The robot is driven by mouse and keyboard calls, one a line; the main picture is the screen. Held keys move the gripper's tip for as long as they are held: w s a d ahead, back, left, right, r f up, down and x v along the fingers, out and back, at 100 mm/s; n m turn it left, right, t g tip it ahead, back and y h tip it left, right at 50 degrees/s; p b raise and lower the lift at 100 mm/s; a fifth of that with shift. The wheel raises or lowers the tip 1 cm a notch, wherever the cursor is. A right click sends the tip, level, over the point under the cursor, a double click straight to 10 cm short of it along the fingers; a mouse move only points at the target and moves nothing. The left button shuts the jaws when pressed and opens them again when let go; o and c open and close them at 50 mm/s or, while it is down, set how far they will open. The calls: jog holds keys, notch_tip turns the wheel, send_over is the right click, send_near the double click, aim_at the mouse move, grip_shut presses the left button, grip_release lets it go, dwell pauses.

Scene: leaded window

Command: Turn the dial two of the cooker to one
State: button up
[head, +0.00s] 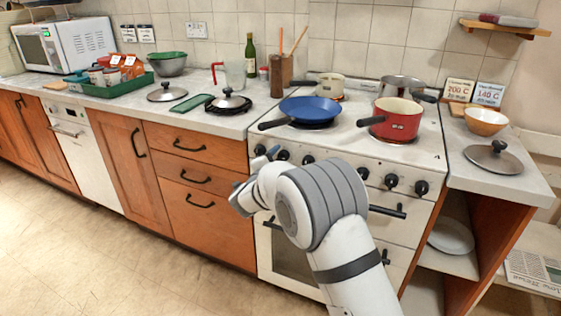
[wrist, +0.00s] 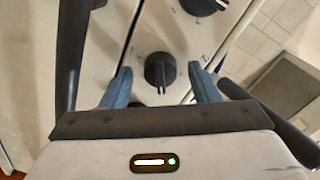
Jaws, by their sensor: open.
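The white cooker (head: 345,180) has a row of black dials along its front panel. In the wrist view one black dial (wrist: 159,69) lies between my two blue fingertips, with a gap on both sides. Its ridge points to the bottom of the picture. My gripper (head: 256,166) is open at the left end of the dial row in the head view and hides part of the panel. A second dial (wrist: 205,6) is cut off at the top of the wrist view. I cannot tell which number each dial has; the marks are too small to read.
A blue pan (head: 311,108) and a red pot (head: 397,120) stand on the hob, handles to the left. An oven handle (head: 387,211) juts out below the dials. The counter to the left holds a lid (head: 228,101). The floor at left is clear.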

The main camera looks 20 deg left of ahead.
jog(key=s, duration=0.7)
jog(key=shift+s+a, duration=0.3)
jog(key=shift+s, duration=0.1)
